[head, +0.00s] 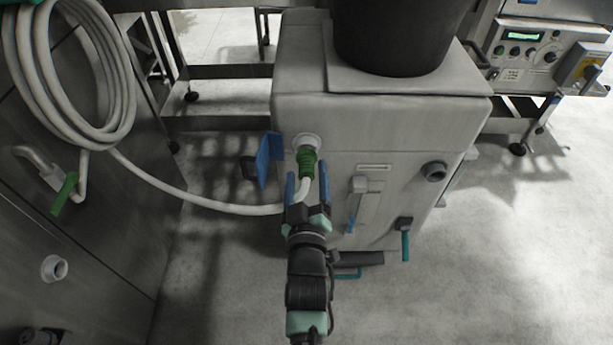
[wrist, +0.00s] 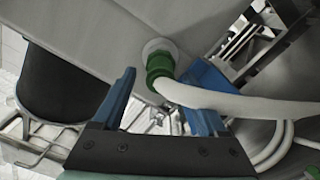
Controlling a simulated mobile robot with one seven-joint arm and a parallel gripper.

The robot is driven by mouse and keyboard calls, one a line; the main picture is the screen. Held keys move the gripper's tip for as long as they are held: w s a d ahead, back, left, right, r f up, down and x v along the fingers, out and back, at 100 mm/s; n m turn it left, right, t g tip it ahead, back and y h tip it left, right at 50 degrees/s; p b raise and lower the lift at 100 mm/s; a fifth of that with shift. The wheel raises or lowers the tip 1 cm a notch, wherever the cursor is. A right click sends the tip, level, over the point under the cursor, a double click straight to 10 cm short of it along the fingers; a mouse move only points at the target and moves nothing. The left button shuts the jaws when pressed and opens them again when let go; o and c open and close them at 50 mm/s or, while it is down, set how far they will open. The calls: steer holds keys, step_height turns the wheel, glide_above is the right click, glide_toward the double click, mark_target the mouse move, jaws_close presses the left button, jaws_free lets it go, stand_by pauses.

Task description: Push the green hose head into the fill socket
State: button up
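The green hose head (head: 307,160) is at the white round fill socket (head: 306,141) on the front of the grey cabinet. It lines up with the socket and appears to touch it; I cannot tell how deep it sits. The wrist view also shows the green head (wrist: 159,65) against the socket (wrist: 157,46). The white hose (wrist: 235,100) bends away from the head and crosses in front of one finger. My gripper (head: 307,184) has its blue fingers apart, just short of the head, with the head beyond the fingertips and not gripped.
A blue flap (head: 268,160) stands out left of the socket. A black bucket (head: 398,35) stands on top. Coiled hose (head: 75,75) hangs on the left wall.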

steer(key=shift+f, duration=0.1)
steer(key=s+p, duration=0.2)
steer(key=s, duration=1.1)
